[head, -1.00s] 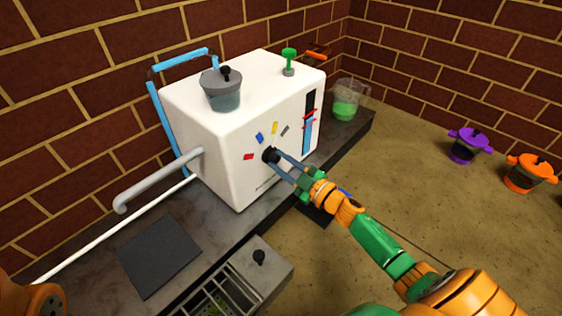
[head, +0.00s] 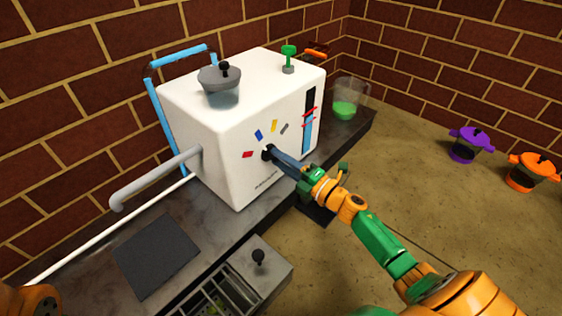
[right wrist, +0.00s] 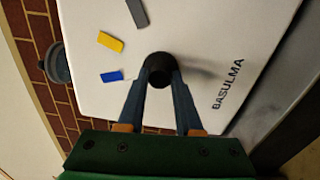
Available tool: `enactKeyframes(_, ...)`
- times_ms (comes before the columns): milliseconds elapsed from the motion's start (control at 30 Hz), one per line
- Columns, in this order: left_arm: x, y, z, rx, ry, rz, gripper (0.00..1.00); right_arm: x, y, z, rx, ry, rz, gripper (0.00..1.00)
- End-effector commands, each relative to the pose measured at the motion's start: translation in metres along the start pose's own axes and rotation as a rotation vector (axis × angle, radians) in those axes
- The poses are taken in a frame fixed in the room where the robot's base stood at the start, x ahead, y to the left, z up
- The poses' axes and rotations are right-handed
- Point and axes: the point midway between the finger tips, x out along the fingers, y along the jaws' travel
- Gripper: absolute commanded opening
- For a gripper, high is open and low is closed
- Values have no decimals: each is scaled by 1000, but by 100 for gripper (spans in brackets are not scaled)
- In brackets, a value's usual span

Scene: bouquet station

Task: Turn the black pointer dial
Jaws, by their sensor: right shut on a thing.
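The black pointer dial (head: 267,152) sits on the front face of the white machine (head: 230,185). Red, blue, yellow and grey marks (head: 274,126) fan out above it. My right gripper (head: 271,153) is shut on the dial. In the right wrist view the fingertips (right wrist: 160,66) close on both sides of the dial's round black end (right wrist: 159,63). The fingers hide part of the dial, and I cannot tell which mark its pointer faces. Of my left arm only an orange part shows at the bottom left of the head view; its gripper is out of view.
A grey pipe (head: 150,182) juts from the machine's left side. A lidded grey pot (head: 220,90) and green knob (head: 289,58) are on top. A glass jug with green liquid (head: 346,106) stands behind at right. A dark mat (head: 155,255) lies on the counter.

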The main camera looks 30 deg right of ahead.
Motion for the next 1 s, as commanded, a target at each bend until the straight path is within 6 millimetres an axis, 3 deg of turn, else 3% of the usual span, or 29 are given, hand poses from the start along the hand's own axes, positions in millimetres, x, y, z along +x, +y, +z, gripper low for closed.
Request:
enactKeyframes(500, -6, 3, -6, 1, 14, 4, 50, 0, 0, 1, -395, 17, 3, 0)
enactKeyframes(1000, -7, 4, -9, -1, 23, 0, 50, 0, 1, 0, -522, 23, 2, 0)
